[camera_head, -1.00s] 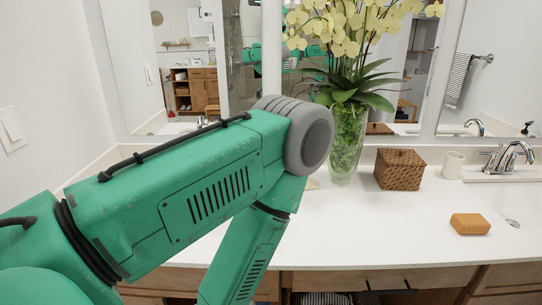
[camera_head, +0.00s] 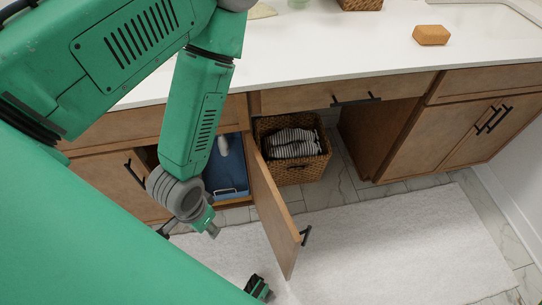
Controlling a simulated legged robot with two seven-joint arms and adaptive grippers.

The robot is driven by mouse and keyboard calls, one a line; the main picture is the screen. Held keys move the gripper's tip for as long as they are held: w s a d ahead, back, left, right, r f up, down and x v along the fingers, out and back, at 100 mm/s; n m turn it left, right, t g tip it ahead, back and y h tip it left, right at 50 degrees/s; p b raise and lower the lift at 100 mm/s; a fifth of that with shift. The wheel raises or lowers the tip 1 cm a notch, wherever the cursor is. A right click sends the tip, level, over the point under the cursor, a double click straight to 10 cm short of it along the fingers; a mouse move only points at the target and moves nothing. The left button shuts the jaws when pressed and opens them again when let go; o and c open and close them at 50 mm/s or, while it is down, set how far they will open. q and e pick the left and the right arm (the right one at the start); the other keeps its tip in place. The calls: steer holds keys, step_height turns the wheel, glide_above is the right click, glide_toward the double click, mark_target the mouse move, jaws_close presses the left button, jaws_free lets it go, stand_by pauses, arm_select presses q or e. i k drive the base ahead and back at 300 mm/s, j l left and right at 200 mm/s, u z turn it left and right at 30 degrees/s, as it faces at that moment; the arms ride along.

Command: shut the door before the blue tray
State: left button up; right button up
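The wooden cabinet door (camera_head: 277,212) stands swung open, out from the vanity over the floor, with a black handle (camera_head: 305,236) on its outer face. The blue tray (camera_head: 226,172) lies inside the cabinet behind the door's hinge side, partly hidden by my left arm, with a white item on it. My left gripper (camera_head: 195,228) is in front of the cabinet opening, left of the door and apart from it. Its fingers are partly hidden by the wrist. A black and green tip, apparently my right gripper (camera_head: 258,288), shows at the bottom edge, below the door's free end.
A wicker basket (camera_head: 291,149) with striped towels stands in the open bay right of the door. A white rug (camera_head: 400,245) covers the floor in front. An orange bar (camera_head: 431,35) lies on the white counter (camera_head: 340,45). Closed cabinets stand at right.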

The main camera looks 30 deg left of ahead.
mark_target(286, 239)
steer(key=k+u, duration=0.25)
steer(key=u, duration=0.2)
steer(key=k+j+u, duration=0.1)
steer(key=u, duration=0.4)
steer(key=l+u, duration=0.95)
steer(key=k+l+u, duration=0.15)
steer(key=l+u, duration=0.15)
steer(key=u, duration=0.15)
steer(key=k+l, duration=0.1)
steer(key=l, duration=0.25)
steer(key=k+l, duration=0.15)
steer(key=l, duration=0.25)
steer(key=k+l, duration=0.1)
steer(key=l, duration=0.25)
steer(key=i+l+z, duration=0.1)
steer(key=i+z, duration=0.25)
steer(key=k, duration=0.1)
